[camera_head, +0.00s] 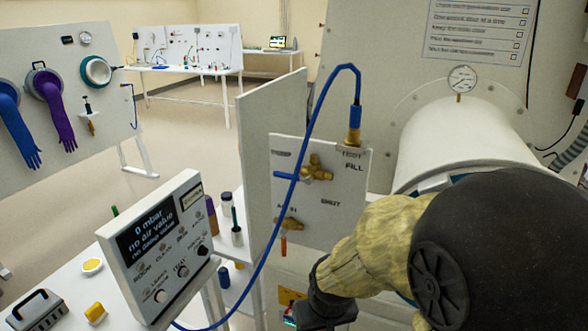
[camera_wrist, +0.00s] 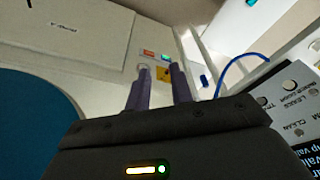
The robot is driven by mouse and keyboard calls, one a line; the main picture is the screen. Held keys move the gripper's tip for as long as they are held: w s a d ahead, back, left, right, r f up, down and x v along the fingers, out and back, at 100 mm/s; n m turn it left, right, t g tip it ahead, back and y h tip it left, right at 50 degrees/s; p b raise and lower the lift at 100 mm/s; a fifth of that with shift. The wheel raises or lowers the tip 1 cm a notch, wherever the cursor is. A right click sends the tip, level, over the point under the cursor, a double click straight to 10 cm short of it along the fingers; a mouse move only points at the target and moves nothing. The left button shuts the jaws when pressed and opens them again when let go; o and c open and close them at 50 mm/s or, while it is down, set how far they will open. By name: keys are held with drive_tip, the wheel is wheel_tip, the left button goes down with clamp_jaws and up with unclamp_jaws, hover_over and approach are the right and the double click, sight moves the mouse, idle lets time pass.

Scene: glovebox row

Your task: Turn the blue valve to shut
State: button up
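The blue valve is a brass fitting (camera_head: 318,168) on a white plate, with a blue lever (camera_head: 286,176) pointing left, roughly level. Labels including FILL and SHUT are printed near it. Below it is a second brass valve (camera_head: 290,223) with a red-orange handle hanging down. My gripper (camera_wrist: 161,70) is open and empty in the wrist view, its two purple-grey fingers apart. In the head view, my dark gripper body shows low at the bottom, below and right of the valves and not touching them; its fingertips cannot be made out there. The wrist view does not show the blue valve.
A blue hose (camera_head: 259,262) loops up beside the valve plate (camera_head: 332,235) to a fitting at its top. A tilted display box (camera_head: 158,250) stands on the bench to the left. A white cylinder (camera_head: 462,142) with a gauge is at right. An upright white panel (camera_head: 262,150) stands behind.

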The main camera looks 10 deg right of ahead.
drive_tip(key=shift+w, duration=0.1)
drive_tip(key=w+d+f+n+t+h, duration=0.1)
drive_tip(key=w+n+t+h, duration=0.15)
drive_tip(key=w+t, duration=0.4)
drive_tip(key=w+d+n+t+h, duration=0.2)
drive_tip(key=w+n+t, duration=0.1)
drive_tip(key=w, duration=0.7)
drive_tip(key=a+r+n+t+b, duration=0.1)
drive_tip(key=a+r+n+t, duration=0.4)
drive_tip(key=r+n+t, duration=0.6)
drive_tip(key=shift+a+r+n+t+y, duration=0.25)
drive_tip(key=shift+n+t+y, duration=0.15)
drive_tip(key=shift+n, duration=0.85)
